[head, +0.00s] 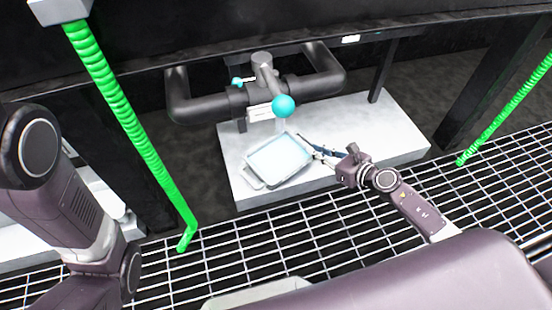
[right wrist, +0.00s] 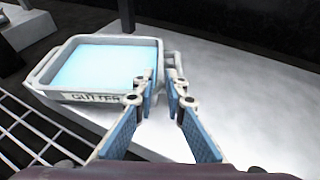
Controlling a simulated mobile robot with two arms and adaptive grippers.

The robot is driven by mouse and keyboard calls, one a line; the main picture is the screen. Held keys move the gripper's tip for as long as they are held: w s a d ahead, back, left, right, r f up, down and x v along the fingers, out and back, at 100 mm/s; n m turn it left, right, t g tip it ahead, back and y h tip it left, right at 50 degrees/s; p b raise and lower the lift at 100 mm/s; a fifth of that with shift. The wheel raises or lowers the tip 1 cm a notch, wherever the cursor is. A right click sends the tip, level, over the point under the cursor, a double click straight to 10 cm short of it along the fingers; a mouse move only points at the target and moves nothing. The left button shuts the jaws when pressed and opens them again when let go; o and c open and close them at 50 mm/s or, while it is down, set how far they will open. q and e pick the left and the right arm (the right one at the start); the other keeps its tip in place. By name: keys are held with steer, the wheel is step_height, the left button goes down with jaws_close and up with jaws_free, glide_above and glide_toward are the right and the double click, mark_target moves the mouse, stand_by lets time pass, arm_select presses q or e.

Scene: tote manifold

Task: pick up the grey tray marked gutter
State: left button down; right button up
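The grey tray (head: 250,166) marked gutter sits on a white slab under the pipes, with a pale blue surface filling its inside. In the right wrist view the tray (right wrist: 95,98) shows its "GUTTER" label on the near wall and a loop handle at its right end. My right gripper (head: 309,146) is at that right end. In the wrist view its fingertips (right wrist: 161,75) are apart, one over the tray's right rim and one by the handle; I cannot tell whether they touch. My left arm shows at the left, but its gripper is out of view.
Dark pipes with a teal ball-ended lever (head: 284,106) stand just behind and above the tray. The white slab (head: 385,140) is bare to the right. Green ribbed hoses (head: 130,132) hang at both sides. White floor grating (head: 300,235) lies in front.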

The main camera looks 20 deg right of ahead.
mark_target(300, 142)
steer(key=shift+b+x, duration=0.55)
steer(key=shift+x, duration=1.2)
steer(key=x, duration=0.1)
steer(key=b+x, duration=0.1)
steer(key=x, duration=0.1)
steer(key=b+x, duration=0.1)
steer(key=shift+w+a+r, duration=0.2)
steer(key=shift+w+a, duration=0.1)
steer(key=shift+w, duration=0.05)
jaws_close()
steer(key=shift+w+r, duration=0.1)
steer(key=shift+r, duration=0.1)
steer(key=shift+r, duration=0.1)
